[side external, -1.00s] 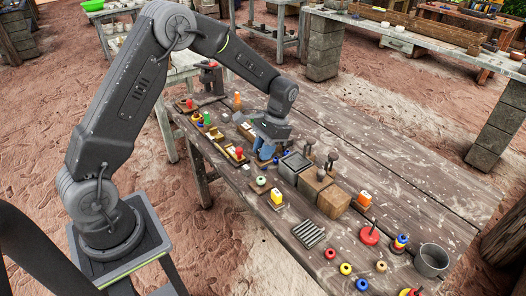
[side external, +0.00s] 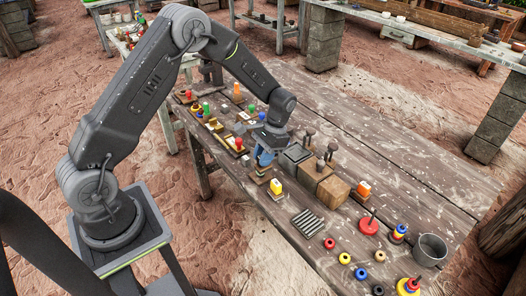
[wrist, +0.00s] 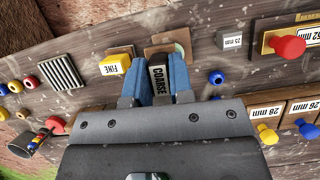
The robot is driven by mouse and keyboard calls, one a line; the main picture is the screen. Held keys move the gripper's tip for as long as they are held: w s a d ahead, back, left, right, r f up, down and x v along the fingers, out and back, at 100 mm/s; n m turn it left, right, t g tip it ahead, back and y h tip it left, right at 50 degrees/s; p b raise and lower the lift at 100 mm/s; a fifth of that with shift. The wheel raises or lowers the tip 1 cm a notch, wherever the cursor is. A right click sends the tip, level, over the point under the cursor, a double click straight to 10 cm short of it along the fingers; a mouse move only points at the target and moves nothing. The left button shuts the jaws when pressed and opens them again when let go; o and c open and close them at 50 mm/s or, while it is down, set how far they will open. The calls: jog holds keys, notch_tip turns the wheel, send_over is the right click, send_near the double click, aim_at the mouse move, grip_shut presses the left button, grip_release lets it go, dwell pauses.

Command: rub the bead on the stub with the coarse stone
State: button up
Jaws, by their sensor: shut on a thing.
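My gripper (wrist: 158,80) has its blue fingers shut on the coarse stone (wrist: 158,75), a dark block with a pale COARSE label, in the wrist view. In the side view my gripper (side external: 263,160) is low over a small wooden base (side external: 262,178); the stone is not clear there. In the wrist view this base (wrist: 166,47) shows past the fingertips, with a pale greenish patch on it. The bead and stub are mostly hidden by the stone and fingers, so I cannot tell whether stone and bead touch.
The yellow FINE stone (side external: 276,187) stands close beside my gripper. A grey box (side external: 296,154) and wooden blocks (side external: 332,190) are to its right. A ribbed grate (side external: 308,222), several rings and a metal cup (side external: 431,249) lie nearer the camera.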

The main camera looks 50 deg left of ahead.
jog(key=shift+f, duration=0.8)
jog(key=shift+a, duration=1.3)
grip_shut()
jog(key=shift+d, duration=1.35)
jog(key=shift+a, duration=1.4)
jog(key=shift+d+r, duration=0.1)
jog(key=shift+d, duration=1.3)
jog(key=shift+r, duration=4.1)
